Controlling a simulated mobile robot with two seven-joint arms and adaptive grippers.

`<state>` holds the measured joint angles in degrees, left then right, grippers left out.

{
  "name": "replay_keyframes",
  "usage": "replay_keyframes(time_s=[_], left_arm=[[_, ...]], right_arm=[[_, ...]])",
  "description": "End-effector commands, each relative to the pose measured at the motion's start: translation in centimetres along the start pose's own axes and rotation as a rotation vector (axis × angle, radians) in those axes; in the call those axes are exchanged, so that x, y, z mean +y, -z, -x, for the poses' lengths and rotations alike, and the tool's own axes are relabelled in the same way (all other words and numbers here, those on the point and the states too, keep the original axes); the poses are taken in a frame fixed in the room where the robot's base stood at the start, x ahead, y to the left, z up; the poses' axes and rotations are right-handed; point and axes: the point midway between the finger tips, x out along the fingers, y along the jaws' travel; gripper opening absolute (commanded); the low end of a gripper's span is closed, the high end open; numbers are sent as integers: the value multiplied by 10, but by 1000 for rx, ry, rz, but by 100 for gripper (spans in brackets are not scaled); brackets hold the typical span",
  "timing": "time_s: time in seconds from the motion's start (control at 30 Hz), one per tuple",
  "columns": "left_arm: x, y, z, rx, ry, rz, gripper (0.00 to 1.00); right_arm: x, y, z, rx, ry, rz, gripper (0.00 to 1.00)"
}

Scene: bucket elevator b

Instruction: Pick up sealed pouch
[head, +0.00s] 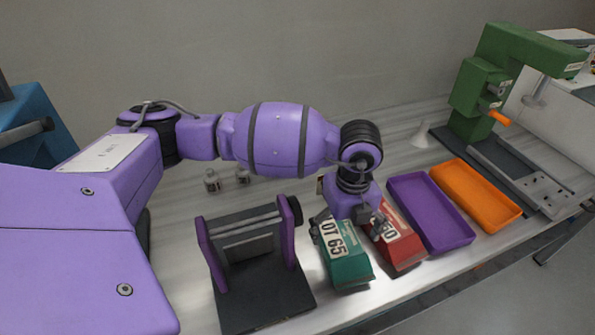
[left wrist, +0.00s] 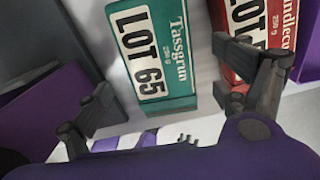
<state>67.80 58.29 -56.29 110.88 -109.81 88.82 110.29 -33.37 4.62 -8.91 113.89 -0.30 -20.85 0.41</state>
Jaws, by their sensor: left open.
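A green pouch (head: 347,268) with a white LOT 65 label lies on the bench near its front edge. It also shows in the left wrist view (left wrist: 172,62), with the word Tassgrün on it. A red pouch (head: 403,250) lies just to its right; it shows at the upper right of the left wrist view (left wrist: 258,22). My left gripper (head: 346,228) is open above the green pouch, one finger on each side, the right finger near the red pouch. The gripper hides the pouches' far ends in the head view. My right gripper is not in view.
A dark stand with purple sides (head: 262,285) is left of the green pouch. A purple tray (head: 432,212) and an orange tray (head: 476,195) are to the right, both empty. A green press (head: 480,90) stands behind them.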

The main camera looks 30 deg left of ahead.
Motion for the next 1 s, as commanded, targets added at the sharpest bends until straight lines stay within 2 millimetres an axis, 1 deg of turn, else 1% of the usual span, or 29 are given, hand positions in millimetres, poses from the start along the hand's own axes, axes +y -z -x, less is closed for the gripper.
replay_keyframes(time_s=[0.2,0.3,0.4,0.57,0.6,0.8,0.9,1.0], left_arm=[[0,-1,-33,1,-2,1,91],[0,-1,-44,1,-2,0,91],[0,-2,-48,0,0,1,91],[0,-2,-48,-1,1,0,91],[-1,-2,-48,-1,1,0,89],[-1,-2,-47,-1,2,0,63],[-1,-2,-47,-1,2,0,52],[-1,-2,-46,-2,3,0,52]], right_arm=[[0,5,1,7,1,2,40],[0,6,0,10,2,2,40],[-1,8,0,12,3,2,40],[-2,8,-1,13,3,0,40],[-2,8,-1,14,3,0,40],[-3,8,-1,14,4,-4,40],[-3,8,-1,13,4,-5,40],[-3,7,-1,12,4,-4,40]])
